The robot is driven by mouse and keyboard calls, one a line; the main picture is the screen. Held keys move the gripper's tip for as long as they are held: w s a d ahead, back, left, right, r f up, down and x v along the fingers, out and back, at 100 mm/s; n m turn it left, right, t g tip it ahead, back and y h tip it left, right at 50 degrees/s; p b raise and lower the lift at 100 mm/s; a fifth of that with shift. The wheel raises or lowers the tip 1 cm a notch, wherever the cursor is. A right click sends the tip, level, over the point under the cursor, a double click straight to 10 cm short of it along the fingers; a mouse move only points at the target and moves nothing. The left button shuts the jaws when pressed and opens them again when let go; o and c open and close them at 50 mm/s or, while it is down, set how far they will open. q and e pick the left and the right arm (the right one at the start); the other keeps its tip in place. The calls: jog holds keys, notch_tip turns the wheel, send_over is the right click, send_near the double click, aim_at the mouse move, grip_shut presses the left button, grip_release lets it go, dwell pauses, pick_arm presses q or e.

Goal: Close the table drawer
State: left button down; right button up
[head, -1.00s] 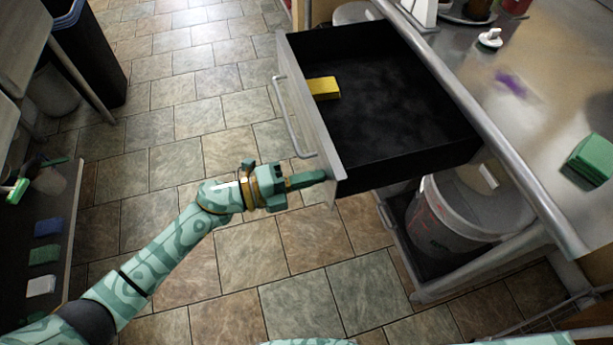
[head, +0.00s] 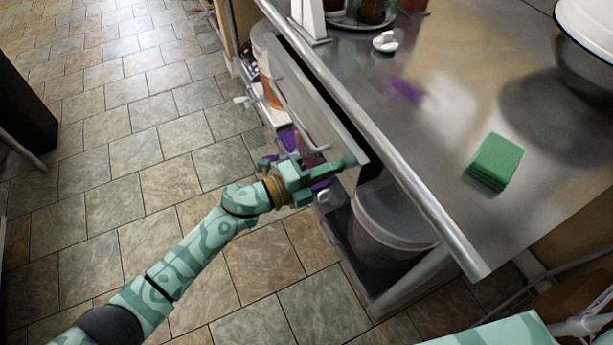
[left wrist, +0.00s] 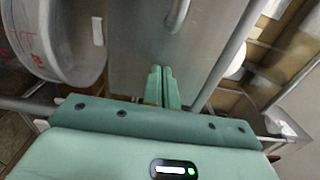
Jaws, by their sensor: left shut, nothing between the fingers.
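The table drawer (head: 312,107) is almost fully in under the steel table (head: 440,150); a narrow dark gap shows along its top edge. Its grey front also shows in the left wrist view (left wrist: 140,50), with part of the bar handle (left wrist: 178,15). My left gripper (head: 345,163) is shut and empty, its fingertips at the near end of the drawer front, beside the handle. In the left wrist view the closed fingers (left wrist: 162,85) point at the drawer front and seem to touch it. My right gripper is not in view.
A green block (head: 495,161) and a small white object (head: 385,41) lie on the tabletop. A white bucket (head: 393,215) stands on the shelf below.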

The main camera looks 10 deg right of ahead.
pick_arm(q)
jog(key=b+x, duration=0.1)
jog(key=x, duration=0.4)
jog(key=shift+w+d, duration=0.1)
jog(key=shift+d, duration=0.2)
jog(key=shift+r, duration=0.15)
jog(key=shift+r, duration=0.15)
